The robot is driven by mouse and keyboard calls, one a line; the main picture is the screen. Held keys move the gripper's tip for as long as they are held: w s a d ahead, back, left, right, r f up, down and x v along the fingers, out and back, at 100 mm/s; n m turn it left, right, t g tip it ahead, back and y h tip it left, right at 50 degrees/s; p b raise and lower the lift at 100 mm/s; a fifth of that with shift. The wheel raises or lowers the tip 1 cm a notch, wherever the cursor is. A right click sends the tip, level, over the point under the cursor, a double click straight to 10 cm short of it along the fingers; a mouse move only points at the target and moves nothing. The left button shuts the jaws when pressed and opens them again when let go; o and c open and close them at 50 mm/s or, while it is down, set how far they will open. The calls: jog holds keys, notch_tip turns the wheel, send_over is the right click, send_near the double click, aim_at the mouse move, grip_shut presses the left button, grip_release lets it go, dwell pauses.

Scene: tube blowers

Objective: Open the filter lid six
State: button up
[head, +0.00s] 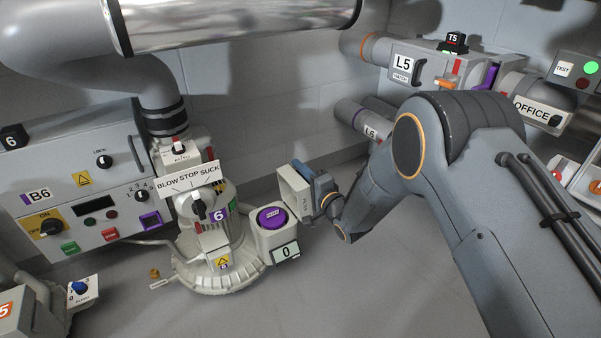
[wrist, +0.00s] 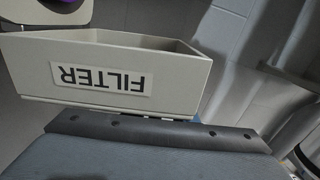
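A cream filter piece with a FILTER label shows upside down in the wrist view (wrist: 170,85), shaped like an open, hollow box. In the head view the cream piece (head: 291,190) is tilted beside the unit six housing with the purple button (head: 272,218). My gripper (head: 318,190) is right at its right side. In the wrist view a dark bar with several dots lies along the near edge of the filter piece, against my blue gripper body. Whether the fingers are closed on the filter piece is hidden.
The blower marked 6 (head: 218,216) with its BLOW STOP SUCK sign (head: 188,178) stands just left. Panel B6 (head: 85,190) is farther left. Pipes L5 (head: 403,65) and L6 (head: 365,125) are on the wall behind my arm.

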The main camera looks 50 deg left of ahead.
jog(key=shift+w+d, duration=0.1)
jog(key=d+p, duration=0.1)
jog(key=d, duration=0.3)
jog(key=s+d+p, duration=0.1)
jog(key=d, duration=0.2)
jog(key=shift+p, duration=0.35)
jog(key=shift+s+d, duration=0.1)
jog(key=shift+d, duration=0.3)
jog(key=shift+d, duration=0.1)
jog(key=s+d+p, duration=0.1)
jog(key=d+p, duration=0.3)
jog(key=d, duration=0.4)
jog(key=shift+s+d, duration=0.15)
jog(key=shift+d, duration=0.15)
jog(key=shift+p, duration=0.3)
